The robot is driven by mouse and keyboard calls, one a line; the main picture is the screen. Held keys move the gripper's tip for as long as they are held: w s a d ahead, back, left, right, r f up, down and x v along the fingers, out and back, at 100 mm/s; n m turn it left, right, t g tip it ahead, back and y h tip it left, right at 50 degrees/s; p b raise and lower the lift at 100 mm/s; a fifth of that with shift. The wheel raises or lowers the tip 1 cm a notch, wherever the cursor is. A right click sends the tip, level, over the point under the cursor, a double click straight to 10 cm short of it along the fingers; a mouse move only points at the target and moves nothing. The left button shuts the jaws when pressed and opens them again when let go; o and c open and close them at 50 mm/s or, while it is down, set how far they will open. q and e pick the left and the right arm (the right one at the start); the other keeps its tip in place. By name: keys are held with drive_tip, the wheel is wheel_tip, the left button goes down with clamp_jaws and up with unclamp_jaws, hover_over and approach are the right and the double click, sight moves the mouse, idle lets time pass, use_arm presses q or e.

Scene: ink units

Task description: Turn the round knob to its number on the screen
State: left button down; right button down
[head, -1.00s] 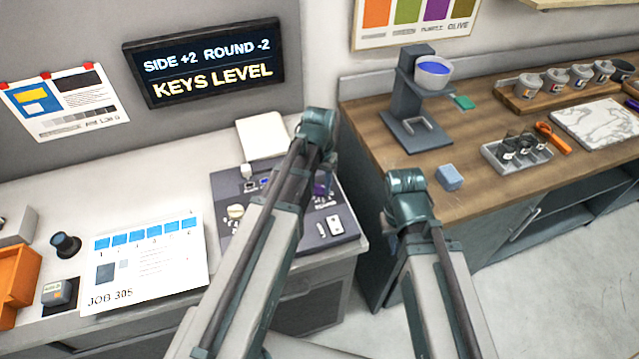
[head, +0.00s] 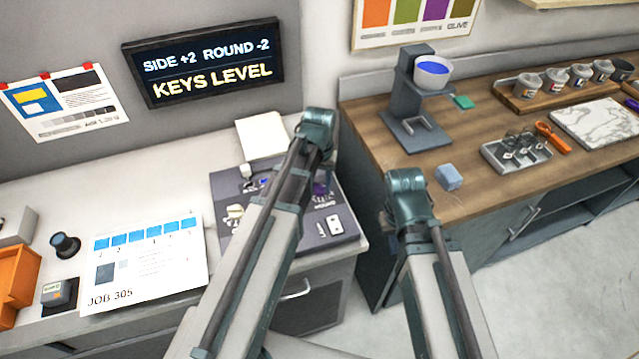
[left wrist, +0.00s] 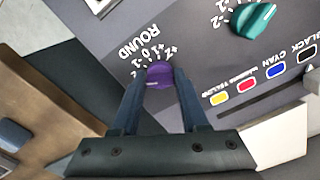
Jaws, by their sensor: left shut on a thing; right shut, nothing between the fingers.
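The purple round knob (left wrist: 160,75) is between the fingertips of my left gripper (left wrist: 161,84) in the left wrist view. The fingers are shut on its sides. A pale pointer line shows on the knob, but I cannot read its number for sure. The ROUND label and printed scale lie just beyond it. The screen (head: 206,63) reads SIDE +2, ROUND -2 and KEYS LEVEL. My right arm stands to the right; its gripper is hidden behind it.
The dark panel (head: 228,188) also bears a teal knob (left wrist: 254,17) and coloured ink labels. A JOB 305 sheet (head: 145,262) lies left on the white counter. The wooden counter (head: 374,133) at right holds a cup stand (head: 412,105) and a blue-grey cube (head: 449,177).

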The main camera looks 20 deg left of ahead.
sight(320, 186)
use_arm(q)
drive_tip(key=shift+c, duration=2.1)
unclamp_jaws()
drive_tip(key=shift+r, duration=0.15)
wheel_tip(320, 186, up, 14)
drive_tip(key=p, duration=1.4)
drive_tip(key=shift+f, duration=0.2)
